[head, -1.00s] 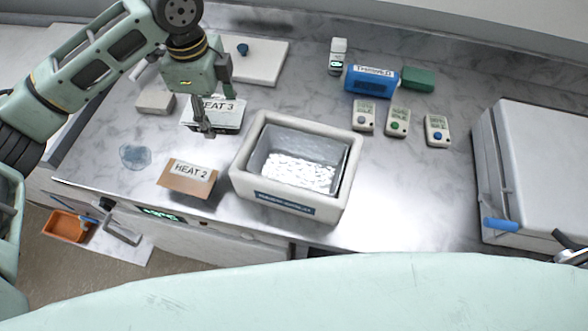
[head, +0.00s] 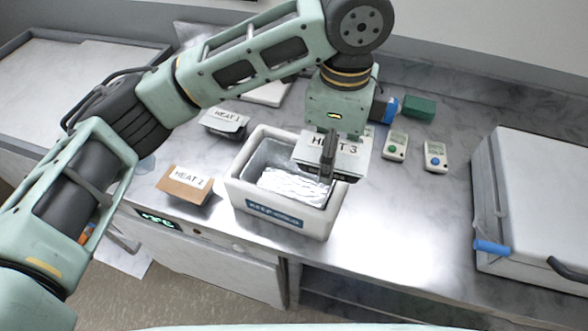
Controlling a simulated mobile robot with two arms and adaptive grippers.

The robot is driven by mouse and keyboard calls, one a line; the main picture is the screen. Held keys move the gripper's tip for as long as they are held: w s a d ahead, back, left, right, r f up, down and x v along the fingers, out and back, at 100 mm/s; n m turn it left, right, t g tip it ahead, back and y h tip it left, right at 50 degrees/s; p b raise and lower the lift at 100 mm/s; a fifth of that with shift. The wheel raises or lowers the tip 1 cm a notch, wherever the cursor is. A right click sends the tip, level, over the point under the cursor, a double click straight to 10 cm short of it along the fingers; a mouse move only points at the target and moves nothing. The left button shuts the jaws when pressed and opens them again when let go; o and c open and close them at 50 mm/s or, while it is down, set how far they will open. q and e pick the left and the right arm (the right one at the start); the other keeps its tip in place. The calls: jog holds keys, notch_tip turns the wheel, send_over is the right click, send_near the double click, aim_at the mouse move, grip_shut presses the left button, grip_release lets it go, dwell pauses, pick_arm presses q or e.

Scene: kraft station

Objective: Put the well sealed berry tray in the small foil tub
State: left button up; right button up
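The small foil tub (head: 240,190) is a pale thick-walled box with a foil-lined inside and a blue label on its front. My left gripper (head: 328,165) is shut on a tray labelled HEAT 3 (head: 308,146) and holds it over the tub's right side. The tray hides part of the tub's right rim. The HEAT 2 tray (head: 182,186), brown with a white label, lies left of the tub. The HEAT 1 tray (head: 224,121) lies behind it. I cannot tell from here which tray holds berries or how well each is sealed. My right gripper is out of view.
A large closed pale box (head: 540,200) with a blue latch stands at the right. Small devices (head: 435,155) and a green block (head: 419,107) lie behind. The counter between the tub and the large box is clear. My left arm covers the back left.

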pick_arm(q)
jog(key=w+a+f+p, duration=0.3)
jog(key=w+a+f, duration=0.2)
jog(key=a+f, duration=0.2)
notch_tip(320, 180, down, 2)
jog(key=shift+f, duration=0.1)
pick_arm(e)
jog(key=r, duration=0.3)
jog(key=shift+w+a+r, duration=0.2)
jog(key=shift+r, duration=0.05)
pick_arm(q)
jog(key=shift+w, duration=0.1)
jog(key=shift+f, duration=0.5)
jog(key=o, duration=1.2)
jog(key=shift+c, duration=0.2)
jog(key=shift+o, duration=0.6)
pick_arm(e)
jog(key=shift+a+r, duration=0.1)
pick_arm(q)
jog(key=shift+r, duration=0.1)
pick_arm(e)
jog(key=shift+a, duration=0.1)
